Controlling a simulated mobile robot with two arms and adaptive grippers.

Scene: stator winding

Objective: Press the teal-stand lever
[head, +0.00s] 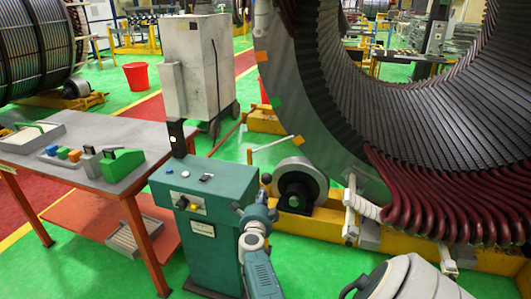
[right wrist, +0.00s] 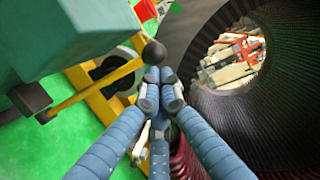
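The teal stand (head: 205,225) stands in the lower middle of the head view, with small controls on its top and front. Its lever (right wrist: 95,87) shows in the right wrist view as a yellow rod with a dark ball knob (right wrist: 154,53); the knob also shows beside the stand in the head view (head: 266,178). My right gripper (head: 264,206) is at the stand's right side, just below the knob. In the right wrist view its blue fingers (right wrist: 160,88) meet at the tips, close below the knob; I cannot tell whether they touch it. No left gripper shows.
The large stator ring (head: 310,90) with dark red coils (head: 440,190) stands close on the right, above a roller (head: 300,183) on a yellow base. A grey workbench (head: 100,135) holding small items is left of the stand. Green floor lies between.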

